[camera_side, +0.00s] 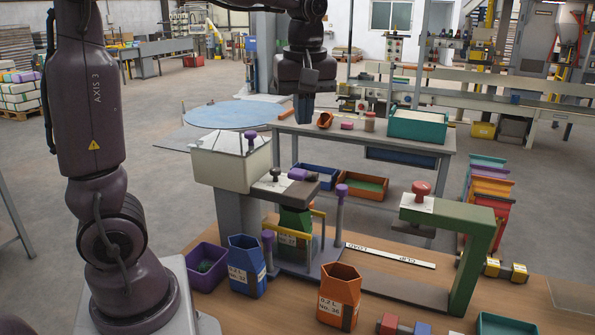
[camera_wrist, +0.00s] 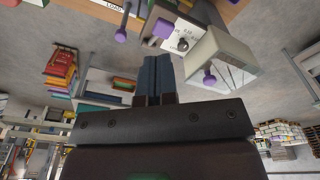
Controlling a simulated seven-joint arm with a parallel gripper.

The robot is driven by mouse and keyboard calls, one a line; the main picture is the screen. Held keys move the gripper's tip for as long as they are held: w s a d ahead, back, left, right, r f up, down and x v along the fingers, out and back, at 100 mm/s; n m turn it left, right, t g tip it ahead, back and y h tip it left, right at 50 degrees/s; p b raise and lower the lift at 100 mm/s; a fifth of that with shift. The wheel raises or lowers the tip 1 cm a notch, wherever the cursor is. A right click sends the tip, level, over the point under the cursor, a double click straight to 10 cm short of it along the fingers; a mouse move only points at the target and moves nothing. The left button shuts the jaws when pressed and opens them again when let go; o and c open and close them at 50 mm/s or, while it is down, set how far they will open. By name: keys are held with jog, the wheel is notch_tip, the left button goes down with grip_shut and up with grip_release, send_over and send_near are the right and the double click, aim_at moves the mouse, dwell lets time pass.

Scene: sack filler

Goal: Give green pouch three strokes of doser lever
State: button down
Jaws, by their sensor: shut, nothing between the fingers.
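The green pouch (camera_side: 295,220) stands under the doser head, between yellow bars; its upper part is hidden by the head. The doser has a pale hopper (camera_side: 230,165) and a grey head (camera_side: 280,188) with a black knob (camera_side: 275,174). A purple grip (camera_side: 298,174), perhaps the lever's, is at the head's right end; it also shows in the wrist view (camera_wrist: 163,28). My gripper (camera_side: 303,119) points down above the doser, apart from it, its blue fingers shut and empty. The shut fingers (camera_wrist: 158,57) also show in the wrist view, beside the doser.
A blue pouch (camera_side: 246,270) and an orange pouch (camera_side: 340,297) stand in front, with a purple bin (camera_side: 208,268) at left. Purple-topped posts (camera_side: 341,205) (camera_side: 268,252) flank the filling place. A green clip frame (camera_side: 470,245) with a red knob (camera_side: 421,189) stands right.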

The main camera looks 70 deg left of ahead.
aim_at(297, 171)
dwell(0.4)
jog(key=a+f, duration=0.3)
jog(key=f, duration=0.1)
jog(key=shift+w+a, duration=0.25)
jog(key=shift+a, duration=0.1)
jog(key=shift+r, duration=0.1)
jog(key=shift+a+f, duration=0.15)
jog(key=shift+f, duration=1.6)
jog(key=shift+a+f, duration=0.15)
jog(key=shift+f, duration=1.6)
